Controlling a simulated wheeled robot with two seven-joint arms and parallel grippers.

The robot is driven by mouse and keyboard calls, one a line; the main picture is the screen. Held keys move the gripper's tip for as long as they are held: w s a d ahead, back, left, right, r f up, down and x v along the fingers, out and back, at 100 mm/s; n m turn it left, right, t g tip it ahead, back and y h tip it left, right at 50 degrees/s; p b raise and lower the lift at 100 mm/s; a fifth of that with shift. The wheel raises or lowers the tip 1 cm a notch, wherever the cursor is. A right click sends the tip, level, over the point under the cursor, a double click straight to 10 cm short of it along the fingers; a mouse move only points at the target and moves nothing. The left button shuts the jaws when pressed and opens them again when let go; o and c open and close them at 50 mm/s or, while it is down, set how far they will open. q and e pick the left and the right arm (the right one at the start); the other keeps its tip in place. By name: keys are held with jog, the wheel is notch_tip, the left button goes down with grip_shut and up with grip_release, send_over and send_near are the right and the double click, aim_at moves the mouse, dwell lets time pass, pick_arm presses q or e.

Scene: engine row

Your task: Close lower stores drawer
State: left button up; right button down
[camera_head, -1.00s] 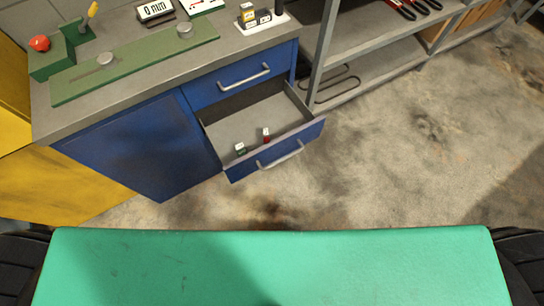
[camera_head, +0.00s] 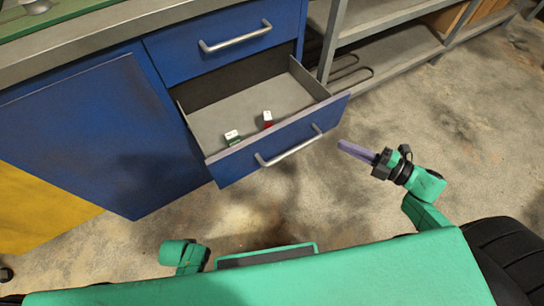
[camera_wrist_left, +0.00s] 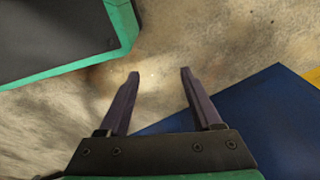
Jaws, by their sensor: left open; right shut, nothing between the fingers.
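The lower stores drawer (camera_head: 280,143) is pulled out of the blue cabinet (camera_head: 100,125). It has a blue front, a grey tray and a silver bar handle (camera_head: 289,147). A small green-and-white item (camera_head: 232,137) and a small red-and-white item (camera_head: 267,120) stand inside it. My right gripper (camera_head: 343,146) is shut and empty, just right of the drawer front, apart from the handle. My left gripper (camera_wrist_left: 158,75) shows in the left wrist view, open and empty above the floor, with blue cabinet surface at the right. In the head view its fingers are not visible.
The upper drawer (camera_head: 222,45) is shut, with its own bar handle. A grey shelving rack (camera_head: 390,60) stands to the right of the cabinet. A yellow panel (camera_head: 40,210) is at the lower left. The concrete floor (camera_head: 440,130) at the right is clear.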

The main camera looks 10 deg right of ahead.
jog(key=s+a+r+n+g+y+b, duration=0.1)
jog(key=s+a+n+g+y+b, duration=0.1)
jog(key=s+a+n+g+y, duration=0.3)
jog(key=n+h, duration=0.1)
send_near(271, 135)
jog(key=s+a, duration=0.2)
jog(key=a, duration=0.2)
pick_arm(q)
jog(key=shift+w+d+r+b, duration=0.15)
jog(key=shift+w+r, duration=0.05)
jog(key=shift+w, duration=0.65)
jog(key=shift+w+d+r+b, duration=0.15)
jog(key=shift+w+r, duration=0.05)
jog(key=shift+w, duration=0.6)
pick_arm(e)
jog(key=shift+t, duration=0.3)
jog(key=shift+w+a+r, duration=0.1)
jog(key=shift+w+a, duration=0.2)
jog(key=shift+w, duration=0.35)
jog(key=shift+w+a+f, duration=0.1)
jog(key=shift+w+a, duration=0.15)
jog(key=shift+w, duration=0.4)
jog(key=shift+w+a+r, duration=0.1)
jog(key=shift+w+a, duration=0.2)
jog(key=shift+w, duration=0.3)
jog(key=shift+w, duration=0.1)
